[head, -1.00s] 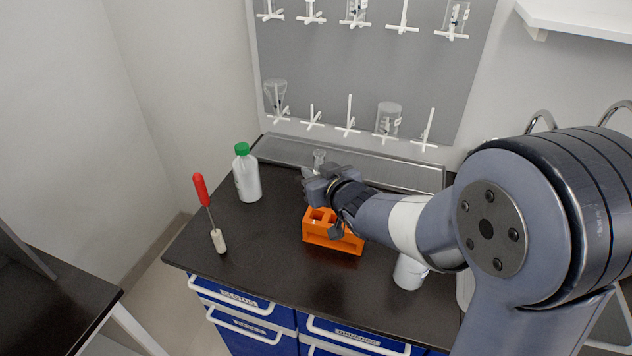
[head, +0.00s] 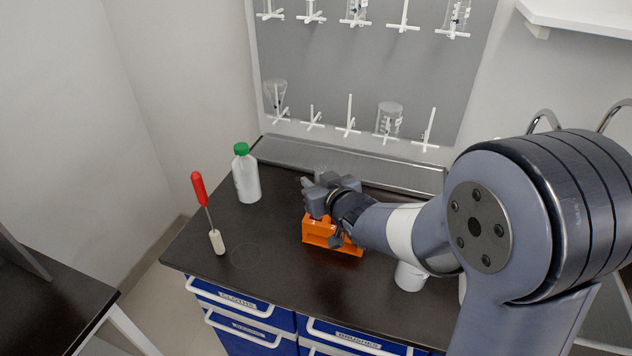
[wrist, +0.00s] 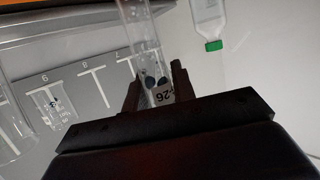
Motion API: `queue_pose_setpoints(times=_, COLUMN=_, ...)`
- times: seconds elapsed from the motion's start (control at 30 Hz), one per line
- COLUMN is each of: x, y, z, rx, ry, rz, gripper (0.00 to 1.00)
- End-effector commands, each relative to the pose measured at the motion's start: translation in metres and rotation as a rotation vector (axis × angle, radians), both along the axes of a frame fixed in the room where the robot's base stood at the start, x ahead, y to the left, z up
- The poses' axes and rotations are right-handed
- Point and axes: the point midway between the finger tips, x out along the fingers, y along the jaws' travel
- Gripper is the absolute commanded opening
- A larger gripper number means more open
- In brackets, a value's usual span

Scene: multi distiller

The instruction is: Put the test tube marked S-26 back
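The clear test tube (wrist: 143,38) stands between my gripper's two dark fingers (wrist: 157,84) in the wrist view. Black print ending in "26" shows on it near the finger bases. The fingers look closed against its sides. In the head view my gripper (head: 317,194) is just above and behind the orange rack (head: 332,238), over its left part. The tube cannot be made out there, and the gripper hides much of the rack's top. Whether the tube touches the rack cannot be told.
A green-capped bottle (head: 246,175) and a red-handled tool (head: 201,190) stand left of the rack. A white container (head: 409,276) is right, under my arm. A pegboard (head: 365,70) with glassware stands behind. The dark counter's (head: 250,285) front left is clear.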

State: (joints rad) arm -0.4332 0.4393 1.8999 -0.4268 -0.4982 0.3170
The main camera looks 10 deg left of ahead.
Motion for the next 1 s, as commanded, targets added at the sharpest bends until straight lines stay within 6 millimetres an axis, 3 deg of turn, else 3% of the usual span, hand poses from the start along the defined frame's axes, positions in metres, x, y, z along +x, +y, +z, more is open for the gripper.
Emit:
queue_pose_setpoints(times=0.2, x=0.0, y=0.0, z=0.0, rx=0.0, ry=0.0, rz=0.0, gripper=0.42)
queue_pose_setpoints(times=0.47, x=0.0, y=0.0, z=0.002, rx=0.0, ry=0.0, rz=0.0, gripper=0.42)
queue_pose_setpoints(times=0.67, x=0.0, y=0.0, z=0.016, rx=0.0, ry=0.0, rz=0.0, gripper=0.42)
queue_pose_setpoints(times=1.0, x=-0.044, y=-0.034, z=0.031, rx=0.0, ry=-0.004, rz=0.0, gripper=0.42)
